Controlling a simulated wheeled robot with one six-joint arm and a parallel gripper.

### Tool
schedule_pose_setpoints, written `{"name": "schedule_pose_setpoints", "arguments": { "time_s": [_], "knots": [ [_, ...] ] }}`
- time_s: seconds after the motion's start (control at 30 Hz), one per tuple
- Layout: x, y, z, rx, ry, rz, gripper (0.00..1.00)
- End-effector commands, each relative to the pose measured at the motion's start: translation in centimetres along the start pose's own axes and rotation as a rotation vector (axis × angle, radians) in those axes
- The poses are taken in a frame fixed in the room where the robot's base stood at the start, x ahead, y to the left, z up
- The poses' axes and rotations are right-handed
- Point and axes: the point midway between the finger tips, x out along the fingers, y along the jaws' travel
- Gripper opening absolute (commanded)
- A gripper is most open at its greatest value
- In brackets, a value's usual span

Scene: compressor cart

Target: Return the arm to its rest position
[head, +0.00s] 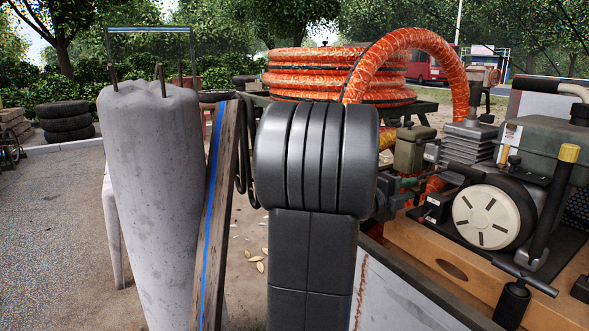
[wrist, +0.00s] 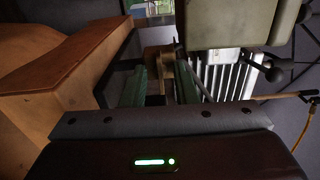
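My gripper (wrist: 160,70) shows in the wrist view as two green fingers, set apart with a gap between them. A brass-brown fitting (wrist: 158,64) appears between or just beyond the fingertips; I cannot tell whether they touch it. In the head view my gripper (head: 410,182) is partly hidden behind my dark grey arm. It is low beside the compressor machinery, close to the olive-green canister (head: 409,149). My arm fills the middle of the head view and reaches forward to the cart.
The compressor cart's wooden deck (head: 428,252), white-faced wheel (head: 494,217) and black-and-yellow post (head: 556,200) stand at right. An orange hose (head: 330,75) is coiled behind. A concrete pillar (head: 155,200) and a blue-striped plank (head: 214,210) stand close at left. Open paving lies farther left.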

Motion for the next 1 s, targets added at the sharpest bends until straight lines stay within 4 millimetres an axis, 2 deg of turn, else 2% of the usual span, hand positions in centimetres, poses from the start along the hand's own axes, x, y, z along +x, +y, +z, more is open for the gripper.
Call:
{"name": "schedule_pose_setpoints", "arguments": {
  "time_s": [0.3,0.43,0.57,1.0],
  "knots": [
    [-0.2,-0.1,0.0,-0.003,0.000,0.000,0.26],
    [-1.1,-0.1,0.0,0.001,-0.001,0.000,0.26],
    [-3.0,-0.2,0.1,0.000,-0.003,0.001,0.26],
    [-11.4,-0.2,0.1,0.001,-0.004,0.000,0.26]
  ]
}}
